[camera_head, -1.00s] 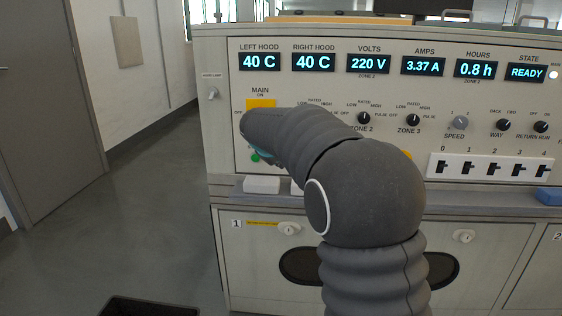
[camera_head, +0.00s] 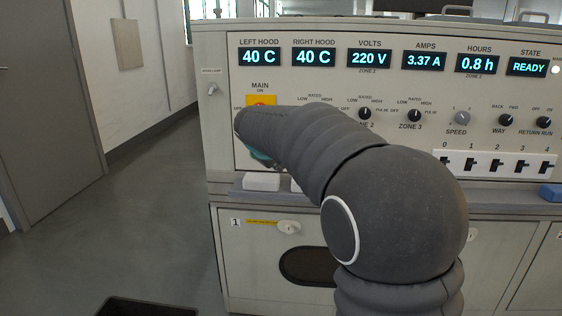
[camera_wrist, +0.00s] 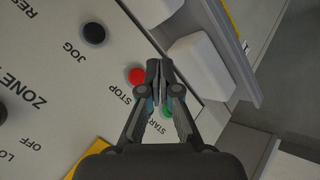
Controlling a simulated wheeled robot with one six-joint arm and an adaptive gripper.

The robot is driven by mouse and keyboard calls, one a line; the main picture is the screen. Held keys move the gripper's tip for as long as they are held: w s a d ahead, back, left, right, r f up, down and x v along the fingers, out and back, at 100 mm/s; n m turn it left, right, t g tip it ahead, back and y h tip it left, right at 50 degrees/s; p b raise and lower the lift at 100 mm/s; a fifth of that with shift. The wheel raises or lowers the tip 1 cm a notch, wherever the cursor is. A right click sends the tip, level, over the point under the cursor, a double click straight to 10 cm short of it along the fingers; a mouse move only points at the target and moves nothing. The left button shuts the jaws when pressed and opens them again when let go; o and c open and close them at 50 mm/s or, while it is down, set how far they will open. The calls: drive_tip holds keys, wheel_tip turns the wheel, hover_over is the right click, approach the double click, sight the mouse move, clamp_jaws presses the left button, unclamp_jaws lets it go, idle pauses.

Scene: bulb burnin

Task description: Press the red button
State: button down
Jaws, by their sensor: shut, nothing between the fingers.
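The red button (camera_wrist: 135,76), labelled STOP, is on the panel in the wrist view, just left of my fingertips. My gripper (camera_wrist: 158,78) is shut and empty, with its fingers together. The green button (camera_wrist: 166,107), labelled START, is partly behind the fingers. In the head view my arm hides the red button and nearly all of the gripper.
A black JOG button (camera_wrist: 94,33) lies beyond the red one. White blocks (camera_wrist: 198,66) sit on the ledge below the panel. The panel's yellow main switch plate (camera_head: 261,100) shows above my arm, and several dials and displays are to the right. Open floor lies left.

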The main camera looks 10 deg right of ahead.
drive_tip(key=shift+s+a+b, duration=0.3)
drive_tip(key=shift+s+b, duration=0.05)
drive_tip(key=shift+s, duration=0.55)
drive_tip(key=shift+m+g+y, duration=0.3)
drive_tip(key=shift+m+g, duration=0.1)
drive_tip(key=shift+g, duration=0.2)
drive_tip(key=s+f, duration=0.1)
drive_tip(key=f, duration=0.2)
drive_tip(key=s+a+f, duration=0.1)
drive_tip(key=f, duration=0.1)
drive_tip(key=shift+s, duration=0.35)
drive_tip(key=s+d+f+m+y, duration=0.1)
drive_tip(key=s+f+m+y, duration=0.1)
drive_tip(key=s, duration=1.5)
drive_tip(key=s+f+m+g+y, duration=0.1)
drive_tip(key=s+f+m, duration=0.2)
drive_tip(key=s, duration=1.5)
drive_tip(key=shift+s+d+f+m+y, duration=0.3)
drive_tip(key=shift+s+d+f+y, duration=0.05)
drive_tip(key=shift+f+y, duration=0.1)
